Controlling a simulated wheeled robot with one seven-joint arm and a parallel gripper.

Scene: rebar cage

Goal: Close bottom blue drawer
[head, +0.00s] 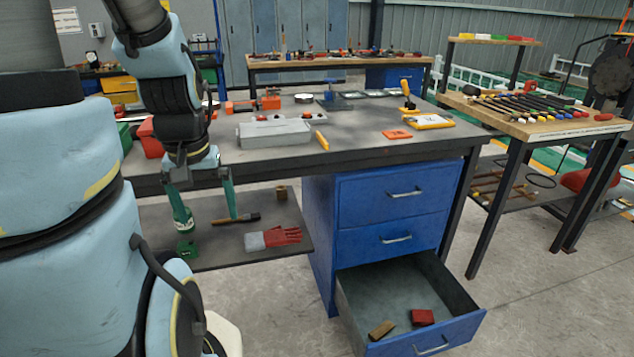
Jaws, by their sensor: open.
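The bottom blue drawer (455,332) is pulled far out of the blue drawer cabinet (322,238), low at the right of centre in the head view. It has a silver handle (432,346) on its front. A red block (422,317) and a brown block (382,329) lie inside it. The two drawers above, the middle one (370,241) and the top one (365,200), are shut. My gripper (203,205) hangs pointing down at the left, in front of the workbench edge. Its fingers are apart and hold nothing visible. It is well left of the drawer and higher.
The workbench top (350,130) carries a grey toolbox (275,133) and several tools. A wooden-topped table (545,120) stands right. Floor right of the drawer is clear.

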